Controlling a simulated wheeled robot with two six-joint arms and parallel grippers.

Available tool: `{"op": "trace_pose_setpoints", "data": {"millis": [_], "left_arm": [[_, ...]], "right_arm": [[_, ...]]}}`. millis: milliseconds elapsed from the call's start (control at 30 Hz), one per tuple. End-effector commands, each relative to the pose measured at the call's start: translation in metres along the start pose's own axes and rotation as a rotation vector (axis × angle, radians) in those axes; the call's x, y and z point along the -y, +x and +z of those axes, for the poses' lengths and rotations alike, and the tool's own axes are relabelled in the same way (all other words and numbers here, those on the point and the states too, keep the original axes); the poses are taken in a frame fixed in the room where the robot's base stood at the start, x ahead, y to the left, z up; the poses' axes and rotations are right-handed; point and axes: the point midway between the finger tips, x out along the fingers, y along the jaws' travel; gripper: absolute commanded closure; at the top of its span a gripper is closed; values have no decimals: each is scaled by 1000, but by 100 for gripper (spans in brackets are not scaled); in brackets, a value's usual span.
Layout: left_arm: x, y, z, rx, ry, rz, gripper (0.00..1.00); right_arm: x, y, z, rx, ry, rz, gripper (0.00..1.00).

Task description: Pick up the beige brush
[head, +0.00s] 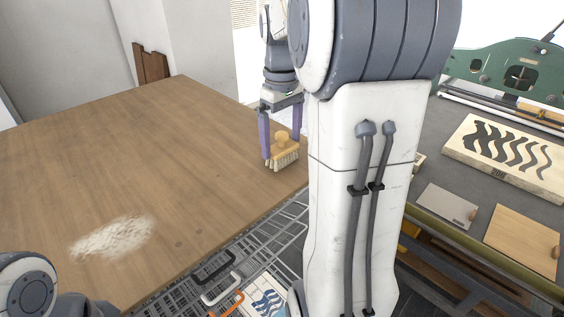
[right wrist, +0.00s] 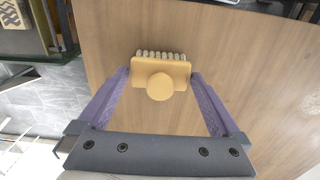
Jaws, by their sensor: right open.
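The beige brush (head: 284,152) stands near the right edge of the wooden table (head: 150,170), bristles down, with a round knob on top. In the right wrist view the brush (right wrist: 160,72) lies between the fingertips, its knob toward the camera. My right gripper (head: 281,138) is open, with its purple fingers on either side of the brush. In the right wrist view the right gripper (right wrist: 160,76) has its fingertips close to the brush's ends; I cannot tell if they touch. My left gripper is not in view; part of my left arm shows at the lower left.
A patch of pale powder (head: 113,238) lies on the table. A wire rack (head: 225,265) with colored handles sits below the table edge. At the right a press bed holds a carved block (head: 505,150), a grey plate (head: 447,205) and a wooden board (head: 522,240). The table's middle is clear.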

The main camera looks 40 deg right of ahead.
Motion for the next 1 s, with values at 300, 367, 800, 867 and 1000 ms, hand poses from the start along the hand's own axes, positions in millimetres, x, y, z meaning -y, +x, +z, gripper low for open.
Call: {"op": "trace_pose_setpoints", "data": {"millis": [300,367,800,867,1000], "left_arm": [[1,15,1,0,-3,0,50],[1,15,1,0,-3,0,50],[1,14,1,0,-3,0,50],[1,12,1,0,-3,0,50],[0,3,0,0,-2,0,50]], "right_arm": [[0,15,0,0,0,0,0],[0,15,0,0,0,0,0],[0,14,0,0,0,0,64],[0,12,0,0,0,0,64],[0,3,0,0,0,0,64]]}}
